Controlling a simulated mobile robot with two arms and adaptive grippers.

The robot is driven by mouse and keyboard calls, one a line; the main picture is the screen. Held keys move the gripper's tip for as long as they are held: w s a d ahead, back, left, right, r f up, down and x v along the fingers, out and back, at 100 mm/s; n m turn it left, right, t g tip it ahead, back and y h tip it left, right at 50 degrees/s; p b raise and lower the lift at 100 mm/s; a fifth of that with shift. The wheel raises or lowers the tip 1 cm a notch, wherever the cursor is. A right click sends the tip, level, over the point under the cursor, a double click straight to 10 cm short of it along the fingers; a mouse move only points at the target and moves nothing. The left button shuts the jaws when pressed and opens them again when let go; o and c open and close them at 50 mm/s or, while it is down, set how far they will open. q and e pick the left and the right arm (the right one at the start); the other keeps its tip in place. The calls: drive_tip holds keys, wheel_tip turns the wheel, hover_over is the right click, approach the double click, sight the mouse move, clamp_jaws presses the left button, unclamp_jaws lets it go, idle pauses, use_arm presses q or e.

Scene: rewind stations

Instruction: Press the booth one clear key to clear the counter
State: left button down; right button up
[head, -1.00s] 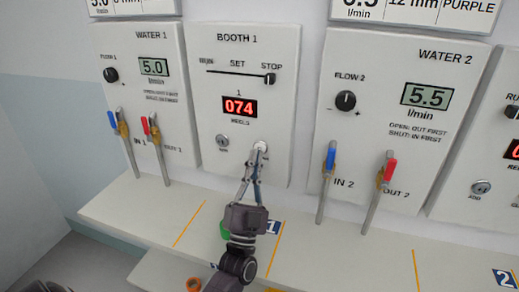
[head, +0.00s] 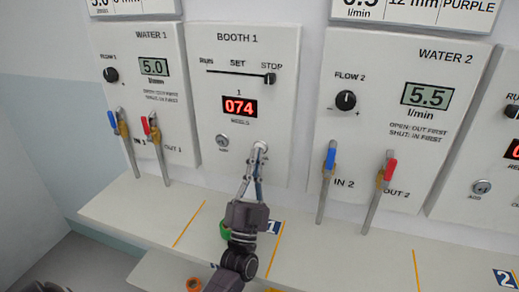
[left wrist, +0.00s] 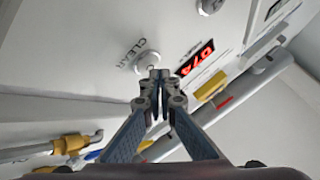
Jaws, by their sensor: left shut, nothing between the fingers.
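The Booth 1 panel (head: 210,110) is a white box on the wall with a red counter display (head: 240,106) reading 074. Its round clear key (head: 262,147) is low on the right, partly covered by my left fingertips in the head view. In the left wrist view the key (left wrist: 147,59) shows beside its CLEAR label, just beyond the fingertips. My left gripper (head: 258,153) is shut and empty, its tips at the key; I cannot tell whether they touch it. My right gripper is not in view.
A second round key (head: 222,141) sits left of the clear key. Water 1 taps (head: 121,125) stand on the left, and Water 2 taps with blue (head: 331,158) and red (head: 390,167) handles on the right. A shelf (head: 150,215) with yellow lines runs below.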

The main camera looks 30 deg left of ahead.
use_arm(q)
drive_tip(key=shift+w+a, duration=0.1)
drive_tip(key=shift+w, duration=0.3)
idle(0.4)
drive_tip(key=shift+s, duration=0.1)
drive_tip(key=shift+s+d, duration=0.2)
drive_tip(key=shift+s, duration=0.5)
drive_tip(key=shift+s+p, duration=0.1)
drive_tip(key=shift+p, duration=0.25)
drive_tip(key=shift+s+d+p, duration=0.2)
drive_tip(key=shift+s+p, duration=0.1)
drive_tip(key=shift+s, duration=0.5)
drive_tip(key=shift+s+d+p, duration=0.2)
drive_tip(key=shift+s+p, duration=0.1)
drive_tip(key=shift+s, duration=0.45)
drive_tip(key=shift+s+d+p, duration=0.2)
drive_tip(key=shift+s+p, duration=0.1)
drive_tip(key=shift+s, duration=0.5)
drive_tip(key=shift+f, duration=0.15)
